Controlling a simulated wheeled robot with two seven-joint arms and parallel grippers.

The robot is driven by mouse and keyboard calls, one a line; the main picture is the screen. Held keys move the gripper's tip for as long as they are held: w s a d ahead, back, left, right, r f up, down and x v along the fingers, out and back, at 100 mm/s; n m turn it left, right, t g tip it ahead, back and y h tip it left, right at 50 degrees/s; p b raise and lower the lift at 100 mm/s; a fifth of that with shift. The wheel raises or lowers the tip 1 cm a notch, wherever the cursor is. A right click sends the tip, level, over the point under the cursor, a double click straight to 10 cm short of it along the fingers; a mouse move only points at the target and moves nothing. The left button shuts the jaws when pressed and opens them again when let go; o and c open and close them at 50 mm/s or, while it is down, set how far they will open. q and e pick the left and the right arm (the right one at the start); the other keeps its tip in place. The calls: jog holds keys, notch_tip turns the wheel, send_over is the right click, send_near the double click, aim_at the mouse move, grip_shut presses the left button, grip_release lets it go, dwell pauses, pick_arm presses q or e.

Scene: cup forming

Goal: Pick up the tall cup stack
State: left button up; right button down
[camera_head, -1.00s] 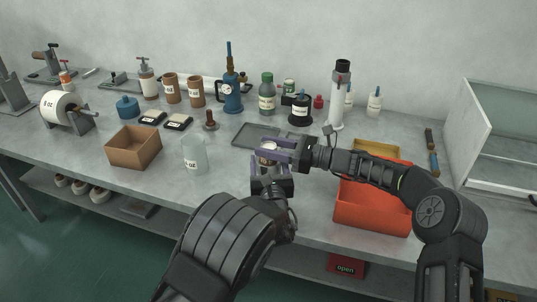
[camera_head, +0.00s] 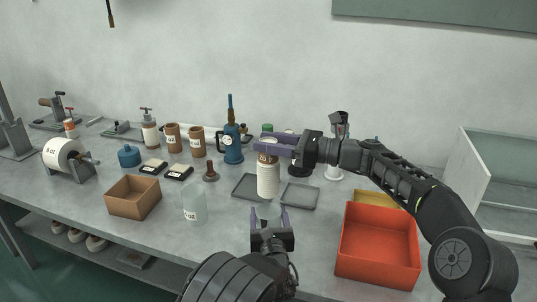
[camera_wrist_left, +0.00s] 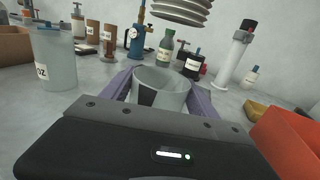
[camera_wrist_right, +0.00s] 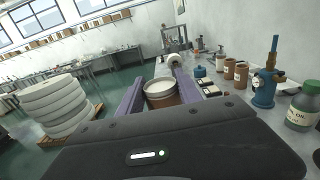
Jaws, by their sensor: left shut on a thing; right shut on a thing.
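The tall cup stack (camera_head: 268,180) is pale and ribbed with a brown, labelled top, and hangs upright in the head view. My right gripper (camera_head: 270,147) is shut on its upper part. In the right wrist view the brown top cup with a white rim (camera_wrist_right: 161,94) sits between the fingers. My left gripper (camera_head: 270,222) is shut on a translucent cup (camera_wrist_left: 163,84), which stands upright between its fingers. In the left wrist view the stack's ribbed lower end (camera_wrist_left: 182,10) is above and apart from this cup, slightly right.
A frosted beaker (camera_head: 194,205) and cardboard box (camera_head: 133,198) stand at left. Bottles, brown canisters and a blue torch (camera_head: 233,145) line the back.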

dwell(0.5)
pick_arm(q)
jog(key=o, duration=1.4)
jog(key=s+d, duration=0.1)
jog(key=s, duration=1.1)
